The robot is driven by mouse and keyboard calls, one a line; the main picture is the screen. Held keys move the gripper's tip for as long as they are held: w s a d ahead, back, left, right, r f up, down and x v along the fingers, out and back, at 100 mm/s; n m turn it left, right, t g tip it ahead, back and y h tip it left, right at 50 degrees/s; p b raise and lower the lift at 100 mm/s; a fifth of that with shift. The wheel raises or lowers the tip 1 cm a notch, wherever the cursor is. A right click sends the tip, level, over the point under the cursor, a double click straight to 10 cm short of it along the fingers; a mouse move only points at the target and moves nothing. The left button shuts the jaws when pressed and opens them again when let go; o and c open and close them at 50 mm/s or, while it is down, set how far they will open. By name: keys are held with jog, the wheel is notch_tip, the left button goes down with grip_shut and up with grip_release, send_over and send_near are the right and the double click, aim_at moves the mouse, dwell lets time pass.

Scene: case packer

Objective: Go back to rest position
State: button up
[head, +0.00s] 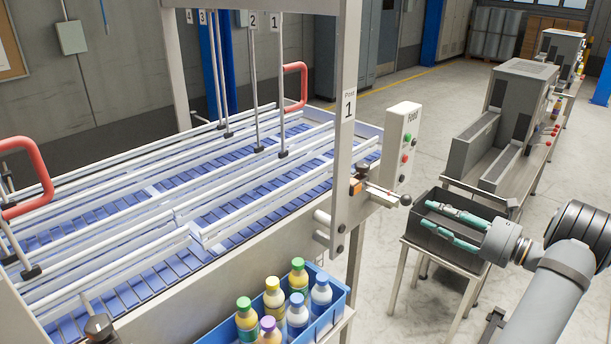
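My arm comes in from the right edge, and the grey end that carries my gripper (498,242) is in front of a dark open bin (440,247) on a metal stand. Two teal bar-like pieces (458,216) show over the bin, just left of my arm's end. No marker of the rest position is visible.
The case packer's blue conveyor (190,265) with white rails fills the left. Its upright post (344,130) and control box (402,150) stand left of my arm. A blue crate (335,312) of several bottles is at the front. Grey machines (520,100) line the right; floor shows between.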

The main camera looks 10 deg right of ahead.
jog(key=shift+p+x, duration=0.85)
jog(key=shift+x, duration=2.85)
jog(key=shift+s+d, duration=0.1)
jog(key=shift+d, duration=0.05)
jog(key=b, duration=0.1)
send_near(411, 200)
jog(key=x, duration=0.7)
jog(key=p+x, duration=0.1)
jog(key=x, duration=0.2)
jog(key=p+x, duration=0.1)
jog(key=x, duration=0.2)
jog(key=shift+f, duration=0.25)
jog(key=shift+d+f, duration=0.1)
jog(key=shift+d, duration=0.25)
jog(key=v, duration=0.9)
jog(key=shift+a+b, duration=0.2)
jog(key=shift+b, duration=0.2)
jog(key=shift+a+f, duration=0.1)
